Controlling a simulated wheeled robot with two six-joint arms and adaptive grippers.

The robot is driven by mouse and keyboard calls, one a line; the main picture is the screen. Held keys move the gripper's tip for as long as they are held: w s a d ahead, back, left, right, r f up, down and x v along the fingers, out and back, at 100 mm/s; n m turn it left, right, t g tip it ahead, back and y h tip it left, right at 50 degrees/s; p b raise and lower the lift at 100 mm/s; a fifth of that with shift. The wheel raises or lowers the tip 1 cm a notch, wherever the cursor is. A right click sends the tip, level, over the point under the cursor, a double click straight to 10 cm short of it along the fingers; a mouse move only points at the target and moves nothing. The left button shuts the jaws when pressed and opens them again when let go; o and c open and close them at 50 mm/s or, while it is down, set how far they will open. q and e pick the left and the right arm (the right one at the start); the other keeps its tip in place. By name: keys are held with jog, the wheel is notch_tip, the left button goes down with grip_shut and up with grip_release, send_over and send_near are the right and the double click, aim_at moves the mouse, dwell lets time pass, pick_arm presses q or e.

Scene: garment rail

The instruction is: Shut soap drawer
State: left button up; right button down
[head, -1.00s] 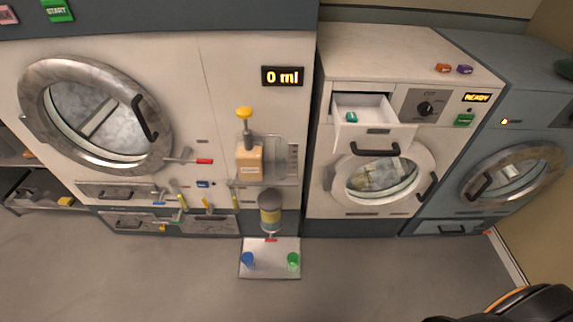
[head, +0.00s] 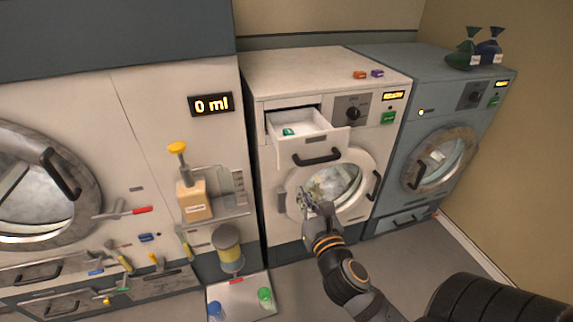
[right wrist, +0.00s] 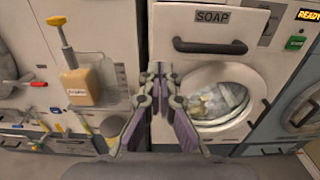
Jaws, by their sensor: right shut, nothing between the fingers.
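The soap drawer (head: 313,147) is pulled out of the white washer (head: 330,72) at its top left. A green item (head: 289,132) lies inside the drawer, and a black handle (head: 317,156) runs across its front. In the right wrist view the drawer front (right wrist: 211,30) bears the label SOAP above its dark handle (right wrist: 210,47). My right gripper (head: 318,209) is below the drawer, in front of the round washer door; it is apart from the drawer handle. It also shows in the right wrist view (right wrist: 160,78), shut and empty. My left gripper is not in view.
The washer's round door (head: 332,188) looks closed. An orange pack (head: 360,75) and a purple pack (head: 377,73) lie on top. A pump bottle (head: 194,197) stands on a shelf to the left. A blue-grey machine (head: 440,130) stands to the right.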

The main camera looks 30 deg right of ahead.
aim_at(283, 156)
jog(key=p+x, duration=0.4)
jog(key=x, duration=0.9)
jog(key=shift+a+r, duration=0.1)
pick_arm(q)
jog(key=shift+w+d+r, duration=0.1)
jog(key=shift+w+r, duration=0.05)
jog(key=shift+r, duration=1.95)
pick_arm(e)
jog(key=shift+w, duration=0.6)
